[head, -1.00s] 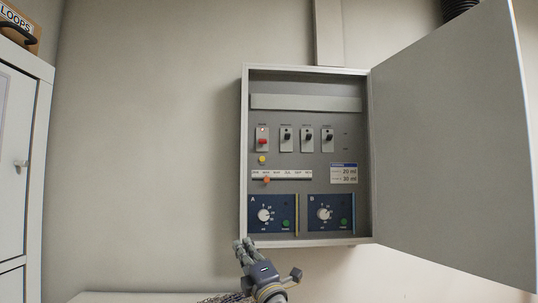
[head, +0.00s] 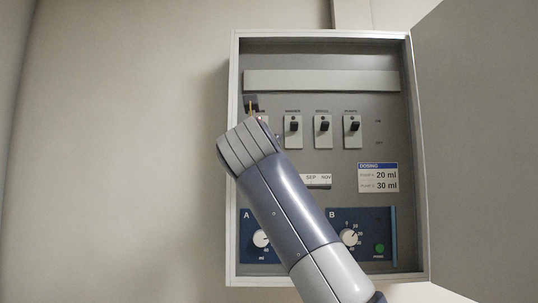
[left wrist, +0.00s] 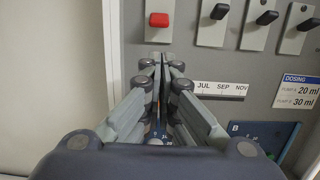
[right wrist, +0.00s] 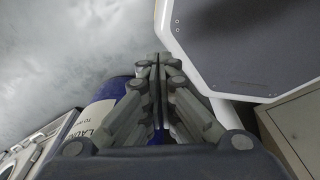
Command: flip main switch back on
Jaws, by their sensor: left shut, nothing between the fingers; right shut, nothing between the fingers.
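The main switch has a red lever (left wrist: 160,20) on a pale plate, seen at the top of the left wrist view. My right gripper (right wrist: 155,62) is shut and empty, away from the cabinet.
The cabinet (head: 234,200) stands open, its door (head: 475,150) out to the right. Several black-lever switches (head: 323,126) sit right of the main switch, levers up. Dials (head: 348,237) are below. A blue labelled container (right wrist: 98,117) is by my right gripper.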

